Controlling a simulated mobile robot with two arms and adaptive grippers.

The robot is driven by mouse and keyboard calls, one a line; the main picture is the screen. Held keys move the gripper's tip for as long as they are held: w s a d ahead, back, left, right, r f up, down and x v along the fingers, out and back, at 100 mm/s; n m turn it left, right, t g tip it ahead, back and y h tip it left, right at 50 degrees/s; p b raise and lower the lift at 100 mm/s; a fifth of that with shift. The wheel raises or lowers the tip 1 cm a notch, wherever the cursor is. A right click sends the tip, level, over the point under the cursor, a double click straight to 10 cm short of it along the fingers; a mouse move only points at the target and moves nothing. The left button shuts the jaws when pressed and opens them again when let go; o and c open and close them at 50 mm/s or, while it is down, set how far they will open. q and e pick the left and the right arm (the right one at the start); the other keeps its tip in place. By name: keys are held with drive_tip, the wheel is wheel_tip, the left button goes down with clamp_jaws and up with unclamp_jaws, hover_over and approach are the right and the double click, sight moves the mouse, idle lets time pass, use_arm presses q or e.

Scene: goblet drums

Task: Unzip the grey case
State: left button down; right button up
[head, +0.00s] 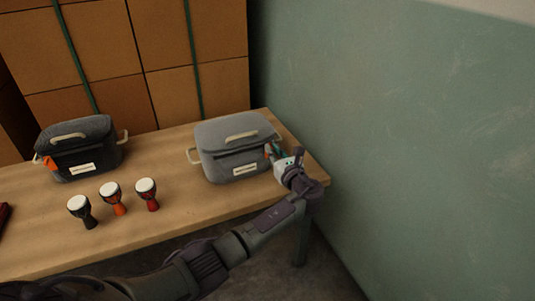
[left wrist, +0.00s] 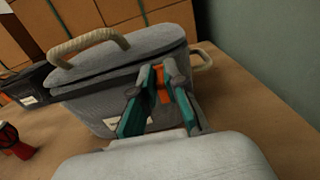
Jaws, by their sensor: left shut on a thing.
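The grey case (head: 236,147) stands upright near the right end of the wooden table, with a cream handle on its lid and a white label on its front. Its lid looks closed. My left gripper (head: 276,153) is at the right side of the case's front. In the left wrist view, the gripper (left wrist: 162,95) is shut on an orange zipper pull (left wrist: 163,84) just below the lid of the case (left wrist: 98,96). The right gripper is not in view.
A dark case (head: 80,148) with an orange tab stands at the table's left. Three small goblet drums (head: 113,197) stand between the cases, nearer the front. Stacked brown boxes (head: 120,50) rise behind the table (head: 185,212). A green wall (head: 420,140) is at the right.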

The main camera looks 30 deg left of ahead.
use_arm(q)
drive_tip(key=shift+w, duration=0.1)
drive_tip(key=c, duration=1.2)
unclamp_jaws()
drive_tip(key=shift+d, duration=0.1)
drive_tip(key=v, duration=1.2)
